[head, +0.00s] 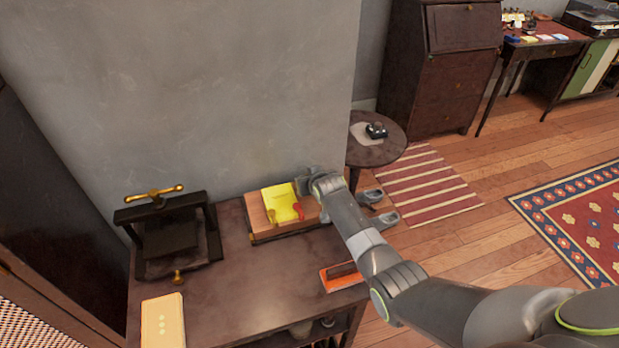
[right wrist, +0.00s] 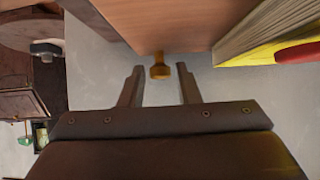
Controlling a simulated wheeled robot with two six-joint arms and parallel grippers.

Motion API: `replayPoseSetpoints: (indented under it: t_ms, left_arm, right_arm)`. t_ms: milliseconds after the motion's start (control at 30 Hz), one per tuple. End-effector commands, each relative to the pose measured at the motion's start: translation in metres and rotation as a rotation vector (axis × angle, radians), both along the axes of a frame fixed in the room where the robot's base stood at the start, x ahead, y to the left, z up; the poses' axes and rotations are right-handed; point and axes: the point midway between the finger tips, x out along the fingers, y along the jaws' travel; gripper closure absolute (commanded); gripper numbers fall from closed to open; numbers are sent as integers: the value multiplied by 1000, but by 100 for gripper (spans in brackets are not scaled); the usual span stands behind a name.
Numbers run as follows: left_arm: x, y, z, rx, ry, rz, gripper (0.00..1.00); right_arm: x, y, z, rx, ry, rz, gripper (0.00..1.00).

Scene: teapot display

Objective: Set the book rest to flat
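The book rest is a wooden board (head: 256,214) at the back of the dark cabinet top, against the grey wall. A yellow book (head: 280,200) with a red strip or clip lies on it. The board looks tilted, but I cannot tell its exact angle. My right gripper (head: 307,182) is at the rest's right side. In the right wrist view, the right gripper (right wrist: 158,82) is open, its fingers apart on either side of a small brass knob (right wrist: 160,69) below the wooden board (right wrist: 165,22). The knob is hidden in the head view. My left gripper is not in view.
A black press (head: 172,235) with a brass handle stands at the left of the cabinet top. A cream book (head: 162,322) and an orange-framed item (head: 335,283) lie near its front. A round side table (head: 372,155) stands right of the cabinet. The middle top is clear.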

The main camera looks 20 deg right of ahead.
Motion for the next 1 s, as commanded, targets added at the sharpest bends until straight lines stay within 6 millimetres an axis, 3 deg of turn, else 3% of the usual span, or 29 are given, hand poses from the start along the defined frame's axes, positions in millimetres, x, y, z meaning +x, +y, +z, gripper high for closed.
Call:
replayPoseSetpoints:
  t_ms: [100,467,1000]
  left_arm:
    - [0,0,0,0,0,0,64]
    - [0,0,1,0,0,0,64]
    - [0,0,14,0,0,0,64]
  right_arm:
    - [0,0,0,0,-1,0,58]
    - [-2,0,3,1,-4,1,58]
    - [-51,-1,38,1,-4,1,58]
